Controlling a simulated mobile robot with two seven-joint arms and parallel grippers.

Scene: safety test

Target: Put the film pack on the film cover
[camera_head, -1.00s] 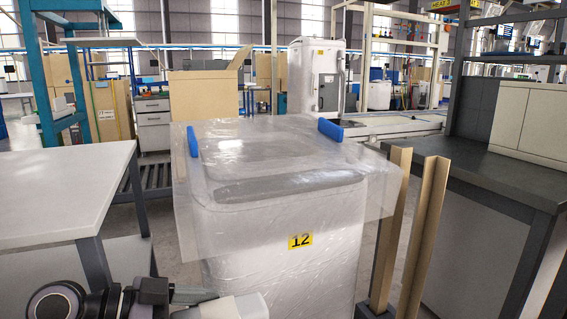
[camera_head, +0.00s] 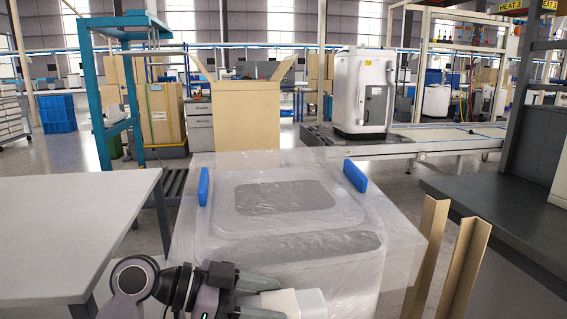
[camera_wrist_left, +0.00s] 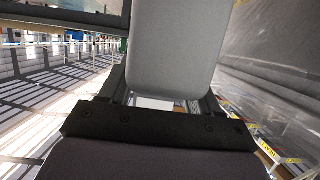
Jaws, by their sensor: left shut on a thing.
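A translucent film cover (camera_head: 392,228) drapes over the top of a boxy white wrapped unit in front of me. Its edge overhangs on the right. Two blue pieces (camera_head: 355,175) stand upright at the cover's left and right, toward the back. My left gripper (camera_head: 268,291) is shut on a small pale block, which I take to be the film pack (camera_head: 304,304). It is low in the head view, in front of the unit's near side; I cannot tell whether it touches the film. The left wrist view shows the block as a smooth grey slab (camera_wrist_left: 175,45) between the fingers. My right gripper is not in view.
A light-topped table (camera_head: 75,225) stands close on the left. Two tan angle posts (camera_head: 430,250) rise to the right of the unit, beside a dark bench (camera_head: 500,215). A cardboard box (camera_head: 246,115) and a white machine on a conveyor (camera_head: 360,90) stand behind.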

